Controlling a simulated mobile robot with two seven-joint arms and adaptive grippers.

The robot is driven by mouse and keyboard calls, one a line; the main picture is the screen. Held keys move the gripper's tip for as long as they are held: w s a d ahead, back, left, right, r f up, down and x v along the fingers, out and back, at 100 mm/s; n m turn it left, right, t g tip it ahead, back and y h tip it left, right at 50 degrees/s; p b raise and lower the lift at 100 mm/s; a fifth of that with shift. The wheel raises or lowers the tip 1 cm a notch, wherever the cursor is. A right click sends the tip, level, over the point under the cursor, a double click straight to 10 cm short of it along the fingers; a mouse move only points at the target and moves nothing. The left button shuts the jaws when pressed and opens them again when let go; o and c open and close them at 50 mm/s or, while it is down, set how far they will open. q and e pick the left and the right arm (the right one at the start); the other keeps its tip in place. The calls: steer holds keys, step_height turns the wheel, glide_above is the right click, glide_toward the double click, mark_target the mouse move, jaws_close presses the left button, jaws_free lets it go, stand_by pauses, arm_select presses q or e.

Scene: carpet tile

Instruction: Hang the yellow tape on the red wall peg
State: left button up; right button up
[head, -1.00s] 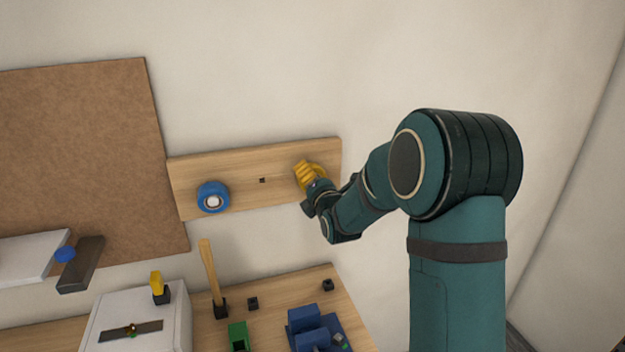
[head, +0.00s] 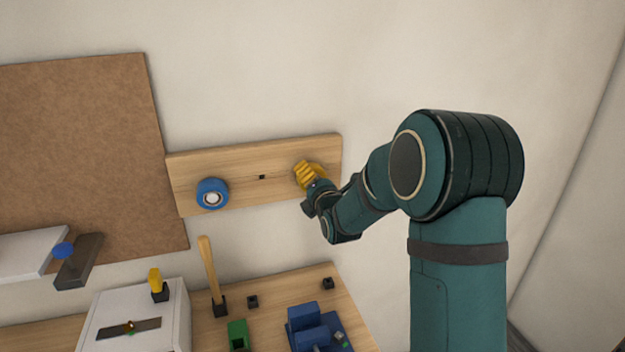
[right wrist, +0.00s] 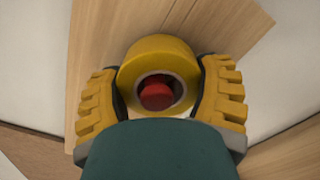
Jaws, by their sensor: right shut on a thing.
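The yellow tape (right wrist: 157,60) is a ring that shows in the right wrist view between the two yellow-padded fingers of my right gripper (right wrist: 158,95). The gripper is shut on it. The red peg (right wrist: 156,92) shows inside the tape's hole, so the tape lines up around it; I cannot tell how far along the peg it sits. In the head view my right gripper (head: 309,174) is at the right part of the wooden wall board (head: 240,177), and it hides the red peg and most of the tape. My left gripper is not in view.
A blue tape roll (head: 212,193) hangs on the board's left part. Below are a white box (head: 135,325), a wooden-handled tool (head: 208,270), a green holder (head: 238,336) and a blue device (head: 310,325) on the bench. A brown panel (head: 80,150) is at left.

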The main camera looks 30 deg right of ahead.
steer(key=shift+f, duration=0.1)
steer(key=o, duration=1.2)
steer(key=shift+c, duration=0.2)
steer(key=shift+s, duration=0.1)
steer(key=v, duration=1.2)
steer(key=shift+f, duration=0.1)
